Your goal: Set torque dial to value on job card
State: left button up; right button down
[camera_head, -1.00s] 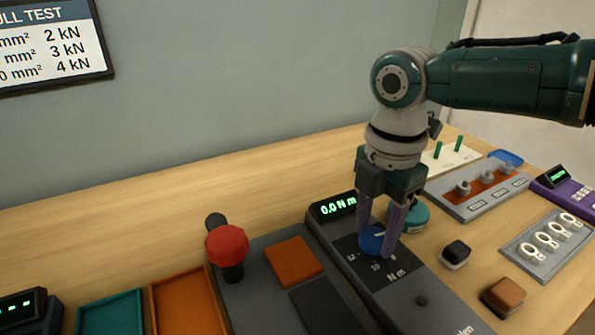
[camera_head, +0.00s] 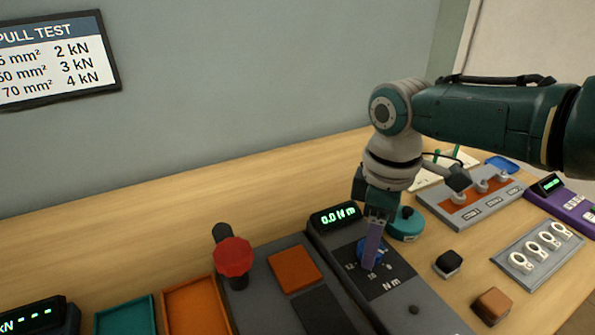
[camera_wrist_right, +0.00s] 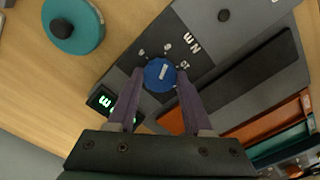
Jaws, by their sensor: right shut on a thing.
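The blue torque dial (camera_head: 366,246) with a white pointer mark sits on the dark face of the grey torque tester (camera_head: 405,306). Numbers and "N m" are printed around it. The tester's green display (camera_head: 336,215) reads 0.0 N m. My right gripper (camera_head: 371,262) points down and is shut on the dial. In the right wrist view the two purple fingers stand on either side of the dial (camera_wrist_right: 160,74), with its white mark between them. My left gripper is out of view. No job card shows clearly in these frames.
A red knob lever (camera_head: 233,257) and an orange pad (camera_head: 294,268) stand left of the tester. A teal round item (camera_head: 406,224), a black block (camera_head: 448,262) and a brown block (camera_head: 492,305) lie to the right. A pull test chart (camera_head: 52,60) hangs on the wall.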

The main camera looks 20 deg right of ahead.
jog(key=m+p, duration=0.1)
jog(key=m, duration=0.4)
jog(key=shift+r+m, duration=0.1)
jog(key=shift+m, duration=0.2)
jog(key=m, duration=0.3)
jog(key=shift+a+m+p, duration=0.1)
jog(key=shift+m+p, duration=0.3)
jog(key=shift+m, duration=0.8)
jog(key=shift+c, duration=1.5)
grip_release()
